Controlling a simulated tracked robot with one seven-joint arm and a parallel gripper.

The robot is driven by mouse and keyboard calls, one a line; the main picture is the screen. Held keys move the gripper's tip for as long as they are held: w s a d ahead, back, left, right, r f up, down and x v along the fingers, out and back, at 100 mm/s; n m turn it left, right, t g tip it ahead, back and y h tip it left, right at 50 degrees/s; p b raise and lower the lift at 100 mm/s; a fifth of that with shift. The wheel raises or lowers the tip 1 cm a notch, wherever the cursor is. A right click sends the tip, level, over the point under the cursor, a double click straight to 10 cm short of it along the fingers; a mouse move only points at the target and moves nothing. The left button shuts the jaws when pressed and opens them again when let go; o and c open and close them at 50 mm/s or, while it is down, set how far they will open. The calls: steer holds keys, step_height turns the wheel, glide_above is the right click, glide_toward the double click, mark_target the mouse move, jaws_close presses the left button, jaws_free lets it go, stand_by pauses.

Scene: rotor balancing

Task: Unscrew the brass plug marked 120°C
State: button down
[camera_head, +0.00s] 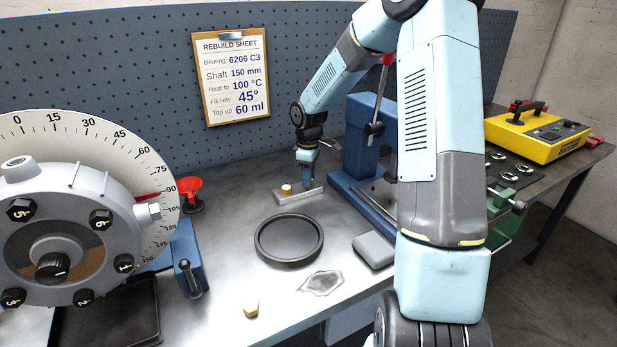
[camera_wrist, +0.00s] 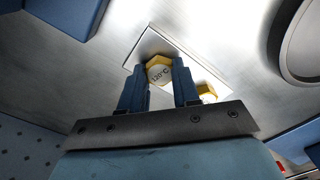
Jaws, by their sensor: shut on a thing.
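The brass hexagonal plug marked 120°C (camera_wrist: 159,72) is at a small metal block (camera_wrist: 150,44) on the bench. My gripper (camera_head: 306,182) points down over the right part of that block, and its blue fingers are shut on the plug's sides. In the head view the fingers hide this plug. A second brass plug (camera_head: 287,190) sits on the block to the left of my fingers. It also shows in the wrist view (camera_wrist: 207,93), partly hidden behind a finger, its marking not readable.
A loose brass plug (camera_head: 251,310) lies near the bench's front edge beside a dark stain (camera_head: 322,283). A round black tray (camera_head: 289,241) stands before the block. A blue press (camera_head: 366,140) rises close to the right. The dial and grey housing (camera_head: 60,225) fill the left.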

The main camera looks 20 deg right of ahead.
steer(key=n, duration=0.5)
steer(key=shift+r, duration=0.1)
steer(key=shift+r, duration=1.05)
steer(key=shift+r, duration=2.35)
